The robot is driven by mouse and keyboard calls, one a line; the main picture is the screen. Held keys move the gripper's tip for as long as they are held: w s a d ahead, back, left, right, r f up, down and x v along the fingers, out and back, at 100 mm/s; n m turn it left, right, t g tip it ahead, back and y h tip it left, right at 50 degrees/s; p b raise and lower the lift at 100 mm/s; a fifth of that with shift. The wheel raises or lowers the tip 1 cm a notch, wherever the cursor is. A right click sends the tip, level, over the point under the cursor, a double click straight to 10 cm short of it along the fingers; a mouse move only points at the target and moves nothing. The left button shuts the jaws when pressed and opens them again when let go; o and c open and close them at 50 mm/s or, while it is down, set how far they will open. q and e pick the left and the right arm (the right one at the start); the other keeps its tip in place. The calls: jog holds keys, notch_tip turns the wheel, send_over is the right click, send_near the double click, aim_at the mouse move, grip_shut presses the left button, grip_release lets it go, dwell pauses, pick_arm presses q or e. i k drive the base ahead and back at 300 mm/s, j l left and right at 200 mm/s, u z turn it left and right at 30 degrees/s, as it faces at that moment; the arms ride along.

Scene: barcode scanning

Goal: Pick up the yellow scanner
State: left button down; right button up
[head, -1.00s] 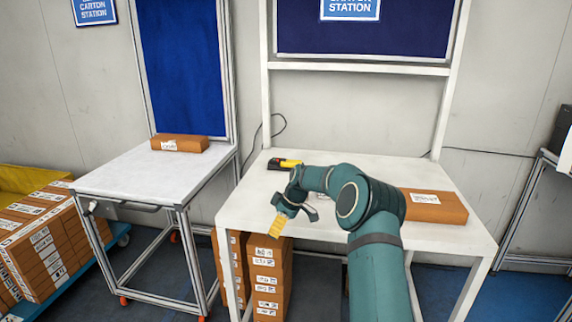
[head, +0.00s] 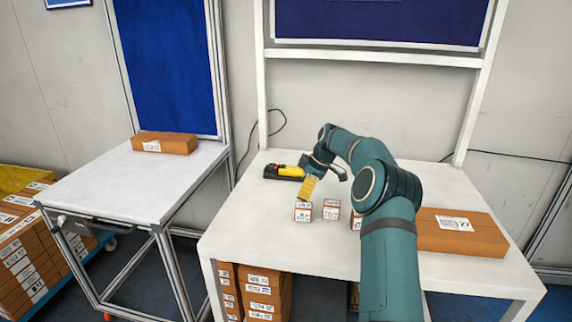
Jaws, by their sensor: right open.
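The yellow and black scanner (head: 288,171) lies on the white table (head: 262,235), near its back left part. My right gripper (head: 326,181) is open and empty, just to the right of the scanner and a little nearer to me. One finger with a yellow pad points down close to the scanner's right end; I cannot tell whether they touch. My left gripper is not in view.
Small labelled boxes (head: 303,212) stand on the table in front of the gripper, one partly hidden by my arm. A large brown carton (head: 460,233) lies at the right. Another carton (head: 165,143) is on the left table (head: 120,185). The table's front left is clear.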

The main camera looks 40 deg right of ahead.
aim_at(288, 170)
jog(key=i+l, duration=0.55)
jog(key=l, duration=0.25)
jog(key=i+l, duration=0.3)
jog(key=l, duration=0.1)
